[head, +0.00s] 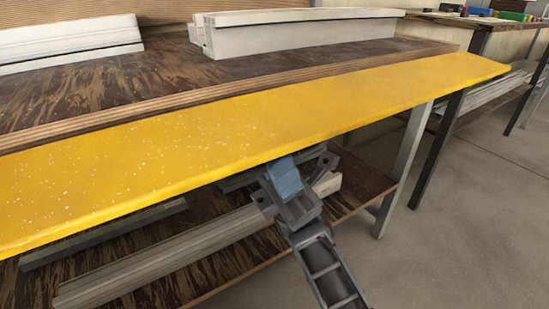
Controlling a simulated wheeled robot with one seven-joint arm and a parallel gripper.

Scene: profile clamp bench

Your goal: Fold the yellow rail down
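The yellow rail (250,131) is a long flat board with pale specks, running along the bench's front edge from lower left to upper right. Its broad face shows from above, and it stands out past the bench's edge. My gripper (287,177) is at the rail's front lower edge, near the middle of its length. The blue-grey end of the gripper reaches up to or under that edge. Whether it touches the rail is unclear. The fingertips are partly hidden, so I cannot tell whether they are open or shut.
Pale profiles (300,30) lie on the brown worktop (130,82). A lower shelf (235,262) holds more long profiles (165,255) beneath the rail. A grey bench leg (404,165) stands right of my gripper. The concrete floor (465,220) at the right is clear.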

